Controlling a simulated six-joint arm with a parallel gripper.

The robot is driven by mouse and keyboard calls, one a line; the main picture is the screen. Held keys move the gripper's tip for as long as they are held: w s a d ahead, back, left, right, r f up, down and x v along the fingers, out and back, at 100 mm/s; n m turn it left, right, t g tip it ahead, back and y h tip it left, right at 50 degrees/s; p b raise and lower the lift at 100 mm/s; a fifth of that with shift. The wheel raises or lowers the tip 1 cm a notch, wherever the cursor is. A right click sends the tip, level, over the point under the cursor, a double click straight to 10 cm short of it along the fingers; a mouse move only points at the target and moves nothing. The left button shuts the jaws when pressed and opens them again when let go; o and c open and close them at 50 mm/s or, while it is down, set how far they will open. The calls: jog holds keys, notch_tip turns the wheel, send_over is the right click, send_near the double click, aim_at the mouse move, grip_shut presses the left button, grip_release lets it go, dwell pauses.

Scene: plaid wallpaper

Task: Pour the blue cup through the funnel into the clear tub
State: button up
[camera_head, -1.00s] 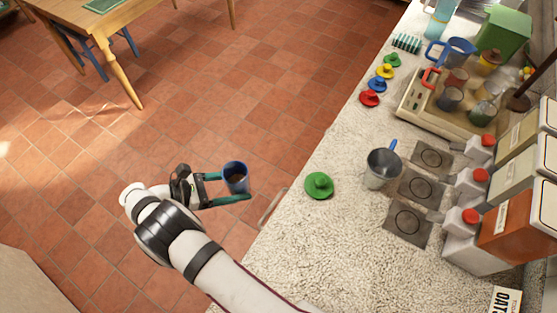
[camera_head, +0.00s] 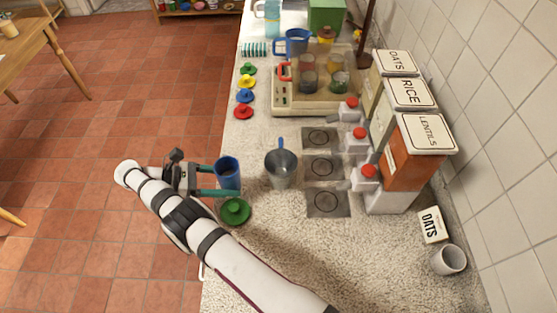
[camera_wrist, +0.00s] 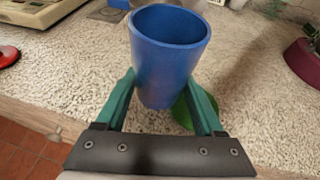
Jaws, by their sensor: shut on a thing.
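The blue cup (camera_head: 228,173) is upright between the fingers of my gripper (camera_head: 212,180), above the counter's left edge. The wrist view shows the cup (camera_wrist: 170,45) large, with the teal fingers of my gripper (camera_wrist: 160,80) on either side of it. Its contents are hidden in the wrist view. A grey funnel-like vessel with a blue handle (camera_head: 281,168) stands on the counter a short way right of the cup, apart from it. I cannot tell whether the clear tub is beneath it.
A green knobbed lid (camera_head: 235,211) lies close in front of the cup. Several coloured lids line the left edge. Dark square pads (camera_head: 322,167) and red-capped dispensers stand right of the grey vessel. A tray (camera_head: 283,101) with tinted cups is behind. A grey cup (camera_head: 449,260) is front right.

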aim_at(229, 177)
jog(key=shift+w+d+g, duration=0.3)
jog(key=shift+w+d, duration=0.05)
jog(key=shift+d, duration=0.2)
jog(key=shift+d+y, duration=0.1)
jog(key=shift+y, duration=0.2)
jog(key=shift+w+d+f+y, duration=0.1)
jog(key=shift+d+f+y, duration=0.15)
jog(key=shift+y, duration=0.45)
jog(key=shift+d+r+g+y, duration=0.35)
jog(key=shift+r+g+y, duration=0.1)
jog(key=shift+y, duration=0.45)
notch_tip(229, 177, up, 6)
jog(key=d+g+y, duration=0.1)
jog(key=y, duration=0.7)
jog(key=shift+w+d+r+g, duration=0.2)
jog(key=shift+w+g, duration=0.05)
jog(key=shift+g, duration=0.1)
jog(key=shift+r+y, duration=0.55)
jog(key=shift+y, duration=0.25)
